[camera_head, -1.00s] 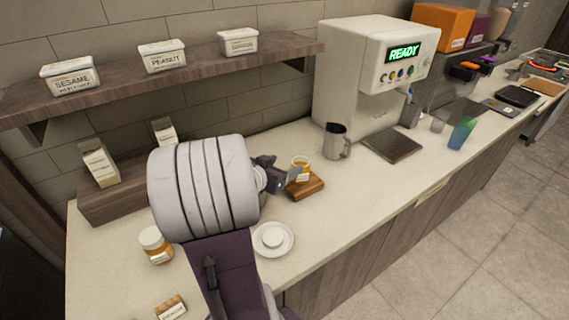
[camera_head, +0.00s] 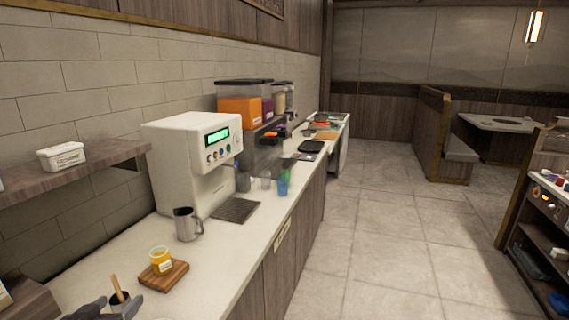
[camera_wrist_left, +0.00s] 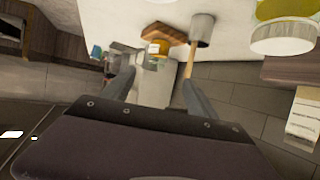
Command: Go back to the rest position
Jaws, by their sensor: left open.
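My left gripper (camera_head: 104,309) is at the bottom left edge of the head view, mostly cut off. In the left wrist view its two fingers (camera_wrist_left: 158,88) are spread apart with nothing held between them. A wooden stick (camera_head: 116,285) stands up from a small container beside the gripper in the head view. In the left wrist view the stick (camera_wrist_left: 190,60) rises from a grey cylinder (camera_wrist_left: 202,28), its end close to the right-hand finger; I cannot tell whether they touch. My right gripper is in neither view.
A jar with yellow contents (camera_head: 160,258) sits on a wooden board (camera_head: 165,276) on the counter (camera_head: 215,262). A steel pitcher (camera_head: 186,224) stands by the white machine (camera_head: 190,150). A shelf (camera_head: 80,178) juts out at left. The floor (camera_head: 375,240) is clear.

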